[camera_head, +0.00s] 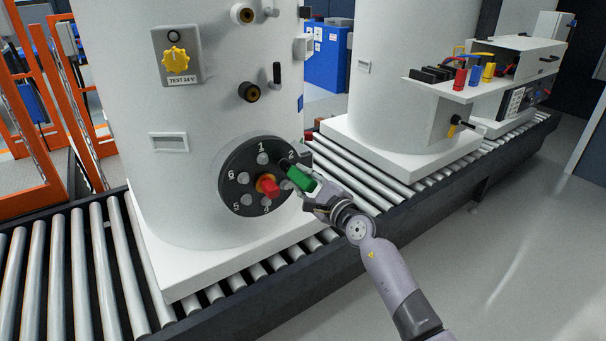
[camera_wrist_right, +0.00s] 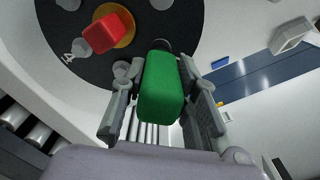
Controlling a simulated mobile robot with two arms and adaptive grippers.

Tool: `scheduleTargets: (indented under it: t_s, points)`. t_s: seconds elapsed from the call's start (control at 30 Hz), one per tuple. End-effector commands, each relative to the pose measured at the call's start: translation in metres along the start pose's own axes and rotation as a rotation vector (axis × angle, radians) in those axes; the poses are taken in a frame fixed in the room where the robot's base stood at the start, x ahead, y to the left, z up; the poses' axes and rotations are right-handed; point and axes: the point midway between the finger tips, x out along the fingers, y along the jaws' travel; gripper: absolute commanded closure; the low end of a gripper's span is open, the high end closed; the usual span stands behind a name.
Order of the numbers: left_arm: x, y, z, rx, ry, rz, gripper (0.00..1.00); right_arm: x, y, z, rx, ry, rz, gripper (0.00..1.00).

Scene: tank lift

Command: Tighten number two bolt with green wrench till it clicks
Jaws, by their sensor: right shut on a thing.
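My right gripper (camera_head: 312,197) is shut on the green wrench (camera_head: 299,178). The wrench's green grip also shows between the two fingers in the right wrist view (camera_wrist_right: 163,90). Its dark head reaches the black numbered disc (camera_head: 232,164) on the white tank, beside the number 2 mark. The number two bolt is hidden behind the wrench head, so I cannot tell whether the head sits on it. Grey bolts stand by marks 1, 4, 5 and 6; the number 3 is hidden. My left gripper is not in view.
A red-tipped part (camera_head: 269,186) sticks out of the disc's centre, close left of the wrench. The tank (camera_head: 205,120) stands on a roller conveyor (camera_head: 85,270). A second tank (camera_head: 400,75) is behind to the right. The floor at right is clear.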

Motion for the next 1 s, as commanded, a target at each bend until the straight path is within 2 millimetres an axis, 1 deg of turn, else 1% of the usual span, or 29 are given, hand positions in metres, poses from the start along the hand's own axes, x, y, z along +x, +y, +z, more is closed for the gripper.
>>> scheduleTargets:
  t_s: [0.03,0.17,0.3,0.47,0.57,0.6,0.63,0.7,0.8,0.9,1.0]
  points:
    - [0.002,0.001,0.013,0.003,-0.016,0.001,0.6,0.0,-0.004,0.004,0.042,-0.002,-0.003,1.0]
    - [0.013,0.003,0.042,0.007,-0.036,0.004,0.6,0.001,-0.004,0.004,0.156,-0.002,-0.003,1.0]
    - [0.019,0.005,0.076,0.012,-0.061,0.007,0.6,0.001,-0.004,0.003,0.285,-0.003,-0.003,1.0]
    - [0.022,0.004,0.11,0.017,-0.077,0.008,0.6,0.001,-0.004,0.003,0.441,-0.003,-0.002,1.0]
    - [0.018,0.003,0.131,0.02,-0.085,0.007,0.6,0.001,-0.005,0.003,0.566,-0.003,-0.002,1.0]
    - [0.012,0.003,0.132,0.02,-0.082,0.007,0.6,0.002,-0.007,0.005,0.644,-0.002,-0.002,1.0]
    - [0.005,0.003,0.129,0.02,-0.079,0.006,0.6,0.002,-0.008,0.006,0.729,-0.002,-0.002,1.0]
    - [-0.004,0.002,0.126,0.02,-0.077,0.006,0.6,0.002,-0.007,0.005,0.902,-0.002,-0.001,1.0]
    - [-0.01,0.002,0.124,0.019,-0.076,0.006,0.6,0.003,-0.006,0.003,1.082,-0.003,-0.001,1.0]
    - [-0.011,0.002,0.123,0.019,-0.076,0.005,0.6,0.003,-0.004,0.002,1.167,-0.005,-0.001,1.0]
    - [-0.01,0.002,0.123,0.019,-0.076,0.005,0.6,0.003,-0.003,0.0,1.179,-0.006,-0.001,1.0]
